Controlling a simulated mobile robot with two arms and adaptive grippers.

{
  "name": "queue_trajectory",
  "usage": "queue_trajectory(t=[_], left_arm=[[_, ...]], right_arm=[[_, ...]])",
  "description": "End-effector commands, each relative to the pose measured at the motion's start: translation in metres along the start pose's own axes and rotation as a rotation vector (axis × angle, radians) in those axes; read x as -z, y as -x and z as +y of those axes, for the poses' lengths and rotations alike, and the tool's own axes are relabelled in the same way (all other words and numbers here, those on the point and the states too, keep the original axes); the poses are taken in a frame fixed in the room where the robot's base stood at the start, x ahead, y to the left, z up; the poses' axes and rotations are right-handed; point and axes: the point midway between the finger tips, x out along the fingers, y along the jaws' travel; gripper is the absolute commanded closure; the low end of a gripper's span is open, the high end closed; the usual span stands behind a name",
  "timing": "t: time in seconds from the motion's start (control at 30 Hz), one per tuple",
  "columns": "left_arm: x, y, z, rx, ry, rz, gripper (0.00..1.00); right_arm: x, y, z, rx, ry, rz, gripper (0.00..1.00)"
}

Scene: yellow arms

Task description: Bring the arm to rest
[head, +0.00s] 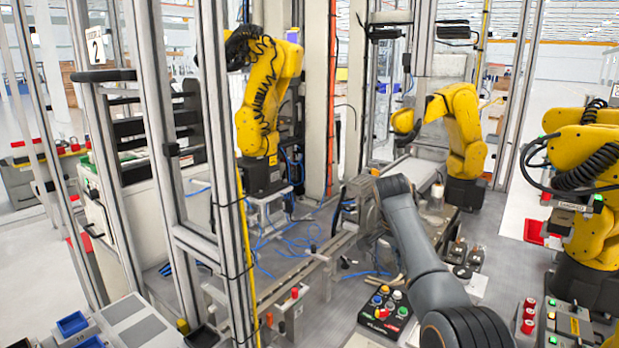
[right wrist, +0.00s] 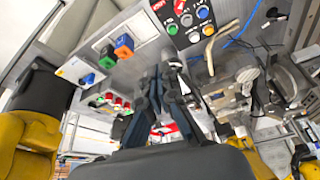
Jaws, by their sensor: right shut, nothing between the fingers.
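My right arm (head: 420,245) reaches in from the lower right of the head view and ends near the workbench in the middle. In the right wrist view my right gripper (right wrist: 168,72) shows its two dark fingers close together, with nothing between them. In the head view its fingers cannot be made out clearly. My left arm and gripper are not in view.
Yellow robot arms stand at the back left (head: 268,95), back right (head: 465,130) and right edge (head: 590,190). A metal frame post (head: 215,120) rises at left.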

Motion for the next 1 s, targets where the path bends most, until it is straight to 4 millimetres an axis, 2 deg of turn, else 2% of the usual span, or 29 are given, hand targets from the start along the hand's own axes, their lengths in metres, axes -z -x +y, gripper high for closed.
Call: queue_trajectory(t=[0.03, 0.17, 0.37, 0.57, 0.67, 0.77, 0.8, 0.9, 1.0], left_arm=[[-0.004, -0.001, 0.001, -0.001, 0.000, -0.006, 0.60], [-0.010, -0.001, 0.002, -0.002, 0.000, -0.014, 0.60], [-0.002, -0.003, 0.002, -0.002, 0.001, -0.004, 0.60], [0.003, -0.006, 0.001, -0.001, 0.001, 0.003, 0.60], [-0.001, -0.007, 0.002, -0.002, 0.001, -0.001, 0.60], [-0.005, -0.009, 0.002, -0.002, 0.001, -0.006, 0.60], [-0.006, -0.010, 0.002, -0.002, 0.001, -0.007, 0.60], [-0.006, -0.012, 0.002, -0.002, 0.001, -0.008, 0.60], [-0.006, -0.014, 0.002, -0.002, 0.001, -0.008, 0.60]], right_arm=[[-0.005, -0.012, 0.002, -0.005, 0.013, -0.006, 1.00], [-0.013, -0.036, 0.003, -0.004, 0.043, -0.009, 1.00], [-0.031, -0.086, 0.008, -0.002, 0.108, -0.016, 1.00], [-0.064, -0.156, 0.021, 0.002, 0.202, -0.031, 1.00], [-0.091, -0.204, 0.035, 0.006, 0.267, -0.044, 1.00], [-0.128, -0.264, 0.059, 0.013, 0.351, -0.060, 1.00], [-0.145, -0.287, 0.070, 0.019, 0.388, -0.066, 1.00], [-0.190, -0.341, 0.101, 0.034, 0.475, -0.083, 1.00], [-0.237, -0.389, 0.138, 0.050, 0.561, -0.100, 1.00]])
